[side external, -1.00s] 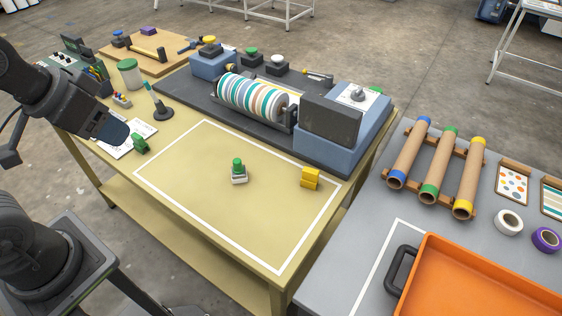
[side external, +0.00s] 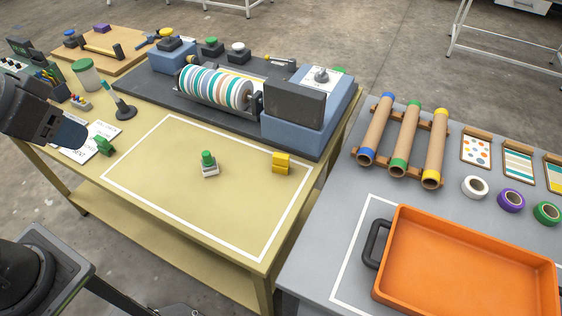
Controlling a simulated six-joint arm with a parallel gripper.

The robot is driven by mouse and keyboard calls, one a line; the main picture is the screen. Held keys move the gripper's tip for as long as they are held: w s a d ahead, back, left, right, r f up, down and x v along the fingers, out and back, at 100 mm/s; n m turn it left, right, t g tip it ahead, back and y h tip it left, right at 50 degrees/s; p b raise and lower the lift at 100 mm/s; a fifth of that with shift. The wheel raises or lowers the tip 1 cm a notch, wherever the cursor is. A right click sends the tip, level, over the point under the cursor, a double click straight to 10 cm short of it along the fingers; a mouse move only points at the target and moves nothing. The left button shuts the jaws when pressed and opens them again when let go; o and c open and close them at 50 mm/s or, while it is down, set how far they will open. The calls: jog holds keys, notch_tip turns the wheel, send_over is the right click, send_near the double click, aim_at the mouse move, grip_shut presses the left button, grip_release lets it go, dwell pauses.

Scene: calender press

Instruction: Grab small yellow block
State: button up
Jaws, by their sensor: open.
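The small yellow block (side external: 281,163) sits on the tan table, inside the white outline near its right side. A dark seam runs across its front, and I cannot tell if it is one piece or two stacked. My gripper (side external: 72,132) is the dark end at the left edge, well left of the yellow block and apart from it. It is seen side-on, so its fingertips do not show clearly. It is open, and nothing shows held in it.
A green-topped pale piece (side external: 208,164) stands left of the yellow block. A green block (side external: 104,146) lies near my gripper. The calender press (side external: 295,106) with its striped roller (side external: 215,88) stands behind. An orange tray (side external: 460,265) is on the grey table. The outlined area is mostly clear.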

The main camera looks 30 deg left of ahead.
jog(key=w+d+r+m+g, duration=0.2)
jog(key=w+d+r+m, duration=0.15)
jog(key=w, duration=0.65)
jog(key=m+g, duration=0.4)
jog(key=m, duration=0.8)
send_over(281, 155)
notch_tip(281, 155, down, 15)
notch_tip(281, 155, down, 14)
jog(key=shift+r, duration=0.1)
grip_shut()
